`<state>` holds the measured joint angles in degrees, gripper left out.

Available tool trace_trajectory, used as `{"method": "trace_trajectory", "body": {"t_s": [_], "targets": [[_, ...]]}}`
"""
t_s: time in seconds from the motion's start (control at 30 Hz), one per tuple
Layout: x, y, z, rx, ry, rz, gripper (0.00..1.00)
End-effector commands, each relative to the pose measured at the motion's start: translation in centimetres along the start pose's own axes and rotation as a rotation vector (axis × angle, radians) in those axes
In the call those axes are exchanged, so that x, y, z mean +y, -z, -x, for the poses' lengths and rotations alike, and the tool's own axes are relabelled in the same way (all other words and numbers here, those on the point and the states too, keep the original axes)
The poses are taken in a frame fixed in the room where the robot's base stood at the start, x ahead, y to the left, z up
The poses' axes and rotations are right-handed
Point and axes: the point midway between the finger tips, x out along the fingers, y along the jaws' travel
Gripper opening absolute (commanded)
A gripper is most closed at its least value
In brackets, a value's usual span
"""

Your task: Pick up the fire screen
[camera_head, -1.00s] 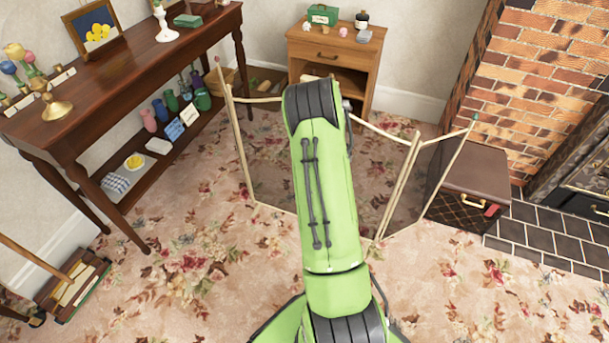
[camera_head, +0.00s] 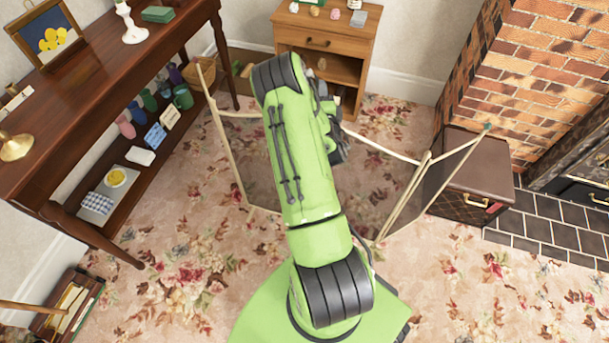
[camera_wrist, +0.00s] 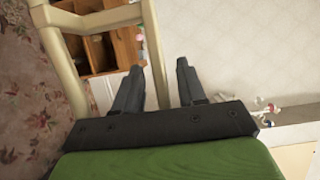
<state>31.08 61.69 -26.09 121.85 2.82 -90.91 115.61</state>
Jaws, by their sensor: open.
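The fire screen (camera_head: 404,199) stands upright and part folded on the carpet, with cream bars and dark see-through panels. My arm hides its middle in the head view. In the wrist view its cream frame (camera_wrist: 64,63) fills the upper left. My gripper (camera_wrist: 160,68) is open, its two dark fingers apart. A cream bar of the screen shows between the fingers in that picture, and I cannot tell whether it lies in the jaws or beyond them. The jaws are not clear in the head view.
A dark wood console table (camera_head: 115,85) with ornaments stands left. A small wooden cabinet (camera_head: 318,43) stands behind the screen. A brown chest (camera_head: 480,168) and the brick fireplace (camera_head: 540,80) are at right. The patterned carpet (camera_head: 480,290) in front is free.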

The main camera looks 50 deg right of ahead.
Motion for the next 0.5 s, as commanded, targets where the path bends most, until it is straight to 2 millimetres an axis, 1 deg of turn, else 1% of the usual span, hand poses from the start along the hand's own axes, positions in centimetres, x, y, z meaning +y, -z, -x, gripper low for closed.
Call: {"method": "trace_trajectory", "body": {"t_s": [0.1,0.3,0.37,0.5], "targets": [[-0.04,0.42,0.36,0.002,0.0,0.001,0.4],[0.04,0.42,0.36,0.002,0.001,0.0,0.4],[0.04,0.41,0.36,0.002,0.001,0.0,0.31],[0.04,0.4,0.35,0.002,0.001,0.0,0.1]]}}
